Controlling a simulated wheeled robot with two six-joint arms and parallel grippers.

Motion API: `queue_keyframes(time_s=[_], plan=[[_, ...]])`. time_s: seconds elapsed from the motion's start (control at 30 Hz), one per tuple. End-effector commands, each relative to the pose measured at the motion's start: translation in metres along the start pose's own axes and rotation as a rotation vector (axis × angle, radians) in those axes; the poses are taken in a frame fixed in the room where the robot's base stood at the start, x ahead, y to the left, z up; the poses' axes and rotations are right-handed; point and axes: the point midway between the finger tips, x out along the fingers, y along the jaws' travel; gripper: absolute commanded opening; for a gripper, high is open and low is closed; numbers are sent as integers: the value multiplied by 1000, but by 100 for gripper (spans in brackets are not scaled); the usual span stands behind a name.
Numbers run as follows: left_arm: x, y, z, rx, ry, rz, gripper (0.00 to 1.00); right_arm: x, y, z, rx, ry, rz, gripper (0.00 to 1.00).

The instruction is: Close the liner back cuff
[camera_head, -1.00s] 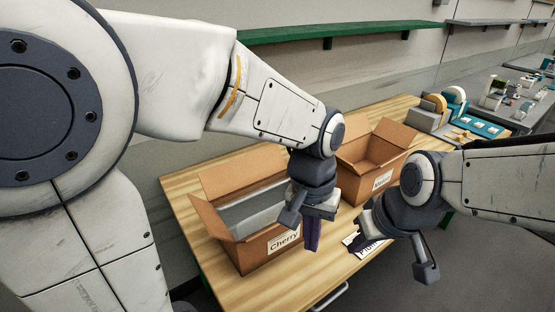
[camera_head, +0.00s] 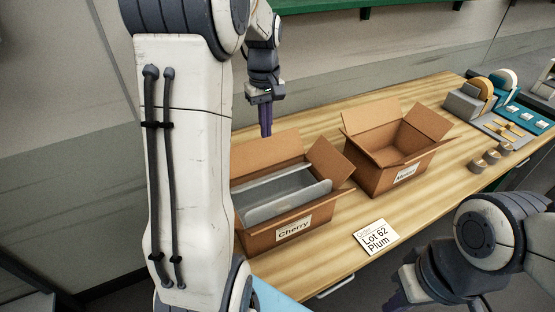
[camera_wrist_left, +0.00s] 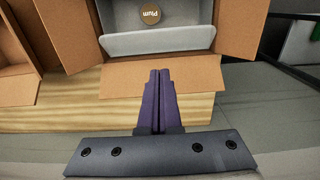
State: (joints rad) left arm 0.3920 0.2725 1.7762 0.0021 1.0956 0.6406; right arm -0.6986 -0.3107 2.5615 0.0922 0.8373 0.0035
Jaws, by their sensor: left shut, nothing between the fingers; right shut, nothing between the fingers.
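A grey liner (camera_head: 290,203) sits in the open cardboard box labelled Cherry (camera_head: 262,241). Its back cuff shows in the left wrist view as a pale grey panel (camera_wrist_left: 155,40) along the box's near side, leaning outward. Behind it, a round lid marked Plum (camera_wrist_left: 150,15) lies inside the liner. My left gripper (camera_head: 265,133) is shut and empty, above the box's back flap (camera_head: 268,152). In the left wrist view, its purple fingers (camera_wrist_left: 159,74) overlap the flap, just short of the cuff. My right gripper (camera_head: 395,300) is shut and empty at the bottom edge, partly cut off.
A second open box (camera_head: 375,172) stands right of the Cherry box. A Lot 62 Plum card (camera_head: 376,238) lies on the wooden table (camera_head: 335,250). The wall is behind the table.

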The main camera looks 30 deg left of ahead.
Motion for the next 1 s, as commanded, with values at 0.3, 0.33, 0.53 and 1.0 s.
queue_keyframes(time_s=[0.3, 0.33, 0.53, 1.0], plan=[[67, 1, 3, 6, -8, -5, 0, -15, -1, -2, 1, 2, 0, 0], [73, 1, 3, 6, -7, -5, 0, -16, -1, -2, 1, 2, 0, 0], [100, 2, 19, 11, -5, -3, 0, -26, -2, -2, 2, 2, 0, 0], [115, 3, 28, 9, -1, 0, 0, -30, -2, -2, 1, 2, -1, 0]])
